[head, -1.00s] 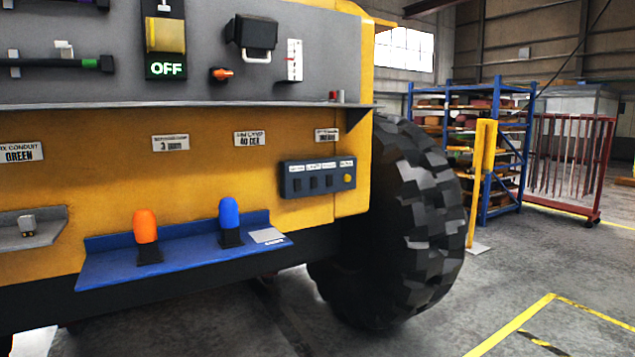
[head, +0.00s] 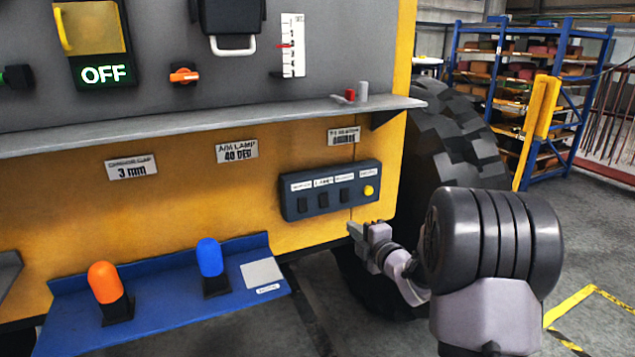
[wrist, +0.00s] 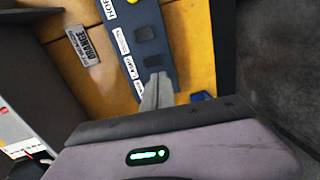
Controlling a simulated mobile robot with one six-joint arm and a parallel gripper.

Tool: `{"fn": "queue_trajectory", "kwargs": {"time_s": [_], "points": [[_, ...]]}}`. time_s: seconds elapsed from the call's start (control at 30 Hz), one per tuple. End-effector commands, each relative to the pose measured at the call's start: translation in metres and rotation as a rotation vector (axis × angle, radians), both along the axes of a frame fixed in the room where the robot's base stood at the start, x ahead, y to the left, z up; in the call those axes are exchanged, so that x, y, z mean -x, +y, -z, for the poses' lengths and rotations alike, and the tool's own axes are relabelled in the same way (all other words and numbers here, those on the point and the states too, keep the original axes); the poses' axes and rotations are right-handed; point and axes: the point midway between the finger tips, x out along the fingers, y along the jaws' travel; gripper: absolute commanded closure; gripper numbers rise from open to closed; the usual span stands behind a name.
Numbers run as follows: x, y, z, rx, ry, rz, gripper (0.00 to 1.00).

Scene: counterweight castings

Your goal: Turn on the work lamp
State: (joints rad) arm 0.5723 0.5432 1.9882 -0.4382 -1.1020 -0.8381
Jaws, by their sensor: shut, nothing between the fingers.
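A dark blue switch box (head: 331,208) is mounted low on the yellow panel, near its right edge. It has three dark rocker switches under small white labels, and a yellow button (head: 369,190) at the right end. The label text is too blurred to read surely. My gripper (head: 356,232) is shut and empty, just below and in front of the box's right end. In the wrist view, my gripper's fingertips (wrist: 158,82) overlap the switch box (wrist: 168,66) and hide part of it; I cannot tell whether they touch. No lamp is clearly identifiable.
A grey ledge (head: 200,122) juts out above the box. A blue shelf (head: 150,323) holds an orange piece (head: 104,282) and a blue piece (head: 209,257). A large tyre (head: 465,140) stands right of the panel.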

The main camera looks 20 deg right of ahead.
Motion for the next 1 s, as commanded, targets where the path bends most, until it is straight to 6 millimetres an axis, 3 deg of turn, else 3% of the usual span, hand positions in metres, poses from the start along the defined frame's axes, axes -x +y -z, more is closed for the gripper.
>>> {"fn": "queue_trajectory", "kwargs": {"time_s": [0.47,1.0], "points": [[-0.008,0.000,0.004,0.036,-0.019,-0.033,1.00],[-0.116,0.005,0.018,0.034,-0.019,-0.033,1.00]]}}
